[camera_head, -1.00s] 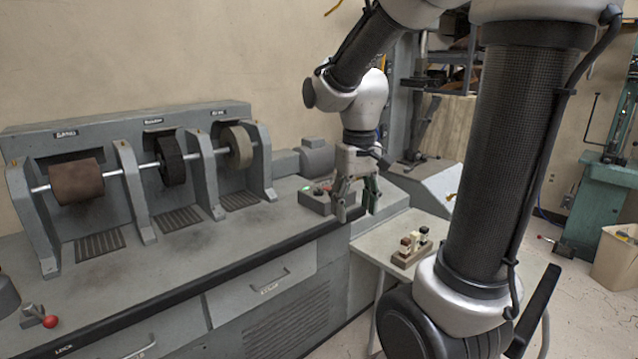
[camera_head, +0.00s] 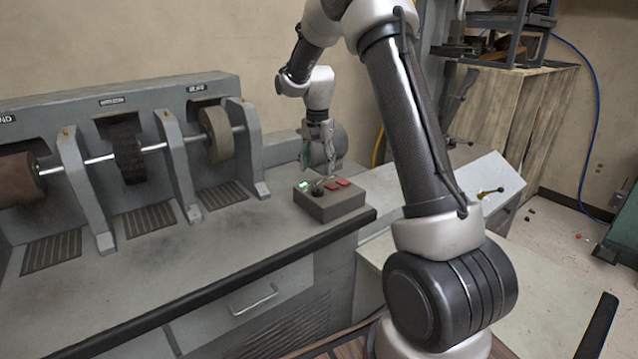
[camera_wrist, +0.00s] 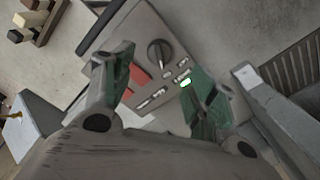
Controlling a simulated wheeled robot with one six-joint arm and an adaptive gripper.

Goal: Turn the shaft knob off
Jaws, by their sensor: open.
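A grey control box (camera_head: 341,206) stands on the bench near its right end. It has a green light, a dark knob and two red buttons on top. In the wrist view the dark round shaft knob (camera_wrist: 159,54) shows on the box face, with the lit green light beside it and the red part partly hidden behind a finger. My gripper (camera_head: 318,168) is above the box, pointing down. In the wrist view its two green-padded fingers (camera_wrist: 164,86) are spread wide, with the knob showing between and beyond their tips. Nothing is held.
The grey finishing machine (camera_head: 72,150) with several wheels on a shaft stands left of the box. The bench top (camera_head: 255,232) in front is clear. A sloped grey cabinet (camera_head: 480,180) with a brass handle is at the right.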

